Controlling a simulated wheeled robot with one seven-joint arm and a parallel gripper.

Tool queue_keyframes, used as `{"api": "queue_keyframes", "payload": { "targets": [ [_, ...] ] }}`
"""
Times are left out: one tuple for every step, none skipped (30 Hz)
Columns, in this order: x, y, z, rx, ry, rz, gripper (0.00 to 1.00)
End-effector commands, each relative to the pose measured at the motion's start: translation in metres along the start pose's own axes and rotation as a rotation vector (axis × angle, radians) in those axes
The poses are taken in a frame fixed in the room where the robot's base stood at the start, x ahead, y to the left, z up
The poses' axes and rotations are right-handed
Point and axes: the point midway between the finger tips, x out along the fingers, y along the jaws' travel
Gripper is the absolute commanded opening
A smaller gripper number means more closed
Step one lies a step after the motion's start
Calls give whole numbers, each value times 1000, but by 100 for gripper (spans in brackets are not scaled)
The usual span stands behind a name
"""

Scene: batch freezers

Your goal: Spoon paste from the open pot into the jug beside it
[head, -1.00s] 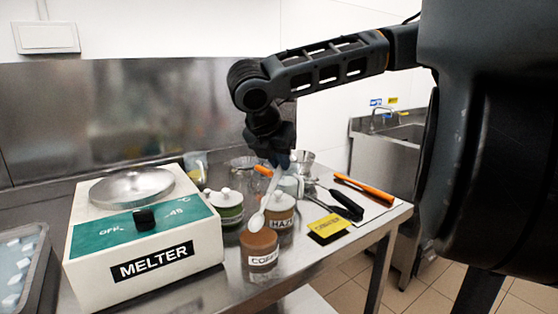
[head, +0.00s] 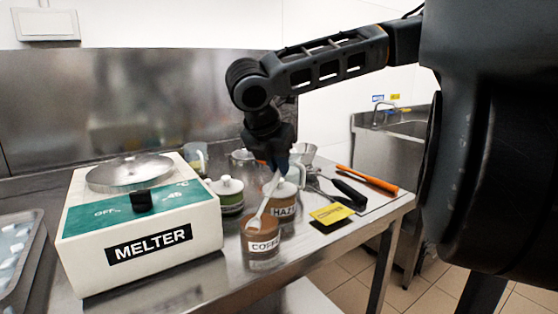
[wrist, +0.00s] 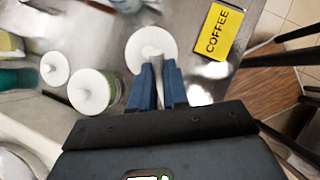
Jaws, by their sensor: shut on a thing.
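A brown pot labelled COFFEE (head: 264,252) stands open near the front edge of the steel table. My gripper (head: 275,168) is above and behind it, shut on a pale spoon (head: 266,205). The spoon slants down to the left with its bowl at the pot's mouth; I cannot tell how deep it sits or whether it carries paste. A clear jug (head: 299,176) seems to stand behind the pots, partly hidden. In the wrist view the blue fingers (wrist: 159,86) close on the spoon handle, above a pale round shape.
A lidded HAZ pot (head: 284,208) and a green lidded pot (head: 229,200) stand close behind the coffee pot. The MELTER (head: 150,245) fills the left. A yellow COFFEE card (head: 332,214) and an orange-handled tool (head: 375,180) lie to the right.

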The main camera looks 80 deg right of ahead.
Motion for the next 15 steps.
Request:
{"api": "queue_keyframes", "payload": {
  "targets": [
    [-1,0,3,4,17,-1,0],
    [0,-1,4,3,27,-1,0],
    [2,-1,4,3,41,-1,0],
    [3,0,4,3,50,0,0],
    [4,0,5,4,60,1,0],
    [4,0,6,2,66,2,0],
    [2,0,7,1,63,3,0],
    [0,0,8,1,62,3,0],
    [-2,0,9,1,62,2,0],
    [-3,0,10,1,62,2,0],
    [-4,0,11,1,62,2,0],
    [-6,0,13,1,62,2,0],
    [-7,0,14,1,62,2,0],
    [-8,0,15,1,61,2,0],
    [-10,0,16,1,61,1,0]
  ]
}}
